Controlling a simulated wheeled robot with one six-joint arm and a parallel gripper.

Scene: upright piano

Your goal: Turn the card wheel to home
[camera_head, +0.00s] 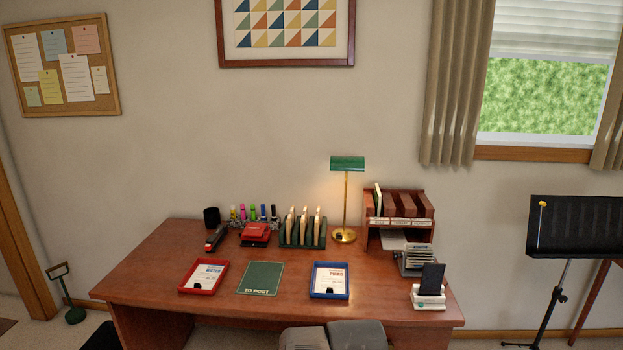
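The card wheel (418,257) looks like a small rotary file of upright pale cards on a dark grey base. It stands at the right end of the brown wooden desk (240,312), in front of the wooden sorter. Its turned position and any home mark are too small to tell. My gripper does not show in this view.
A dark phone on a white stand (430,288) is close in front of the card wheel. The wooden sorter (426,232) is behind it, the brass lamp (346,205) further left. A blue tray (329,280), green mat (261,279) and red tray (204,276) lie left. A music stand (574,226) is right.

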